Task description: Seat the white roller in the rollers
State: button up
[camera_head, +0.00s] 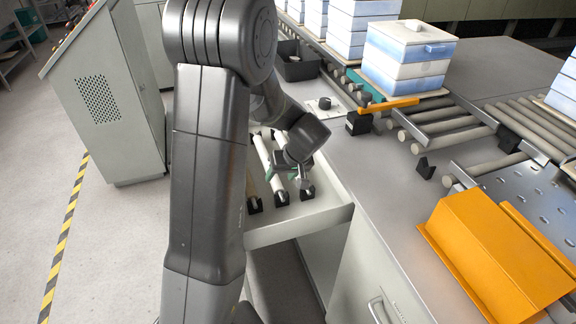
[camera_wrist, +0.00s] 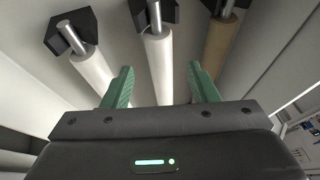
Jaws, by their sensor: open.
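Three rollers lie side by side in an open drawer, their metal ends in black holders. In the wrist view the left roller (camera_wrist: 92,68) and middle roller (camera_wrist: 158,62) are white, and the right one (camera_wrist: 220,48) is tan. My gripper (camera_wrist: 160,68) has green fingers, open, one on each side of the middle white roller; I cannot tell if they touch it. In the head view my gripper (camera_head: 282,175) is over the drawer, and my arm partly hides the rollers. The conveyor rollers (camera_head: 442,124) on the bench have a gap with black brackets (camera_head: 425,168) (camera_head: 508,138).
The drawer (camera_head: 300,230) stands out from the bench (camera_head: 375,185). An orange cover (camera_head: 490,260) lies on the bench at right. Blue-and-white boxes (camera_head: 405,65) stand on the conveyor behind an orange bar (camera_head: 390,105). A grey cabinet (camera_head: 105,100) stands at left.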

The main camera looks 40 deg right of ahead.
aim_at(277, 181)
jog(key=shift+x, duration=1.9)
grip_shut()
jog(key=shift+r+p, duration=2.25)
jog(key=shift+r, duration=2.3)
